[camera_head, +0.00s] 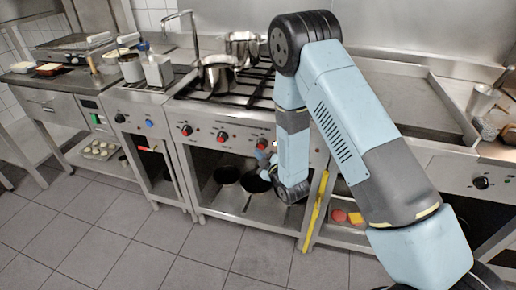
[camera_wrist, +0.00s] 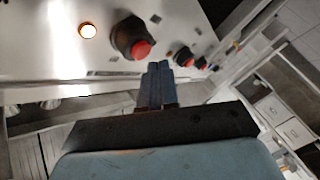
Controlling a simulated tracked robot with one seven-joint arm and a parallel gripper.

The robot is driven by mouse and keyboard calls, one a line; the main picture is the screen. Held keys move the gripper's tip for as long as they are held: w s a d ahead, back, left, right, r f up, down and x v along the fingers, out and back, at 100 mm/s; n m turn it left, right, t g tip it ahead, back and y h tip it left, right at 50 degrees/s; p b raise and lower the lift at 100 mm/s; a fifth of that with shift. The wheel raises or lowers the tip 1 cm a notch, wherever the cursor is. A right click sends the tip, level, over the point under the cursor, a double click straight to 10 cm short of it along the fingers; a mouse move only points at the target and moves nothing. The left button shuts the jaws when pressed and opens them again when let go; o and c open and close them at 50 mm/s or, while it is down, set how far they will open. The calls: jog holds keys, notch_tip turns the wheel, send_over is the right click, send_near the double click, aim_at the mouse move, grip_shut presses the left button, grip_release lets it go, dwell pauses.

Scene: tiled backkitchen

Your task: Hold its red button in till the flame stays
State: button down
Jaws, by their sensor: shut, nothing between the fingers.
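The steel gas range has a sloping front panel (camera_head: 240,128) with a row of black knobs with red centres. In the wrist view one large black knob (camera_wrist: 124,34) with a red button (camera_wrist: 141,49) is close ahead, up and left of my fingertips. A round lamp (camera_wrist: 88,31) glows white with an orange rim to its left. My gripper (camera_wrist: 159,66) is shut and empty, its dark blue fingers pointing at the panel just beside that button; I cannot tell whether they touch it. In the head view my gripper (camera_head: 265,154) is at the panel's right part, below the knobs. No flame is visible.
Steel pots (camera_head: 218,73) stand on the burner grates. Dark pans (camera_head: 228,175) sit on the open shelf below. A yellow upright bar (camera_head: 315,212) is right of my gripper. A flat griddle (camera_head: 410,100) lies behind my arm. The tiled floor in front is clear.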

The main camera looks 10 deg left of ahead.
jog(key=shift+s, duration=0.2)
jog(key=s, duration=0.4)
jog(key=shift+s+a, duration=0.2)
jog(key=shift+s, duration=0.15)
dwell(0.5)
